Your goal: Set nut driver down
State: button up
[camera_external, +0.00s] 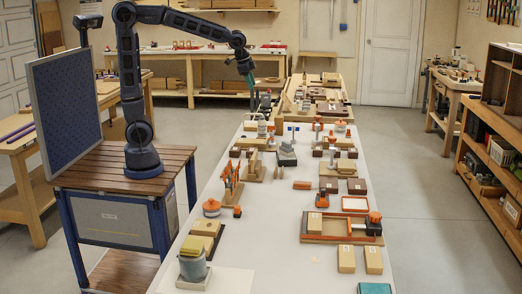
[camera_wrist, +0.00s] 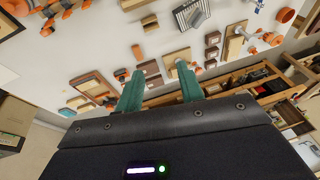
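My gripper (camera_external: 250,82) is raised above the far part of the long white bench (camera_external: 270,245), with its teal fingers pointing down. In the wrist view my gripper (camera_wrist: 160,70) has its two teal fingers apart, with a clear gap and nothing seen held between them. I cannot pick out the nut driver with certainty among the many small tools.
Wooden blocks, orange-handled tools and fixtures crowd the bench. A grey canister with a yellow top (camera_external: 193,262) stands at the near left, and an orange-edged wooden tray (camera_external: 340,238) lies at the right. Shelves (camera_external: 505,120) stand at the far right, across open floor.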

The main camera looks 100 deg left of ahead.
jog(key=s+d+f, duration=0.1)
jog(key=s+d, duration=0.3)
jog(key=s, duration=0.5)
jog(key=s+d+f+t+h, duration=0.1)
jog(key=s+d, duration=0.4)
jog(key=s, duration=0.4)
jog(key=s+d+f, duration=0.1)
jog(key=s+d, duration=0.4)
jog(key=s, duration=0.4)
jog(key=shift+s+f+n+h, duration=0.25)
jog(key=shift+f+n+h, duration=0.05)
jog(key=shift+n, duration=0.1)
jog(key=shift+d, duration=0.1)
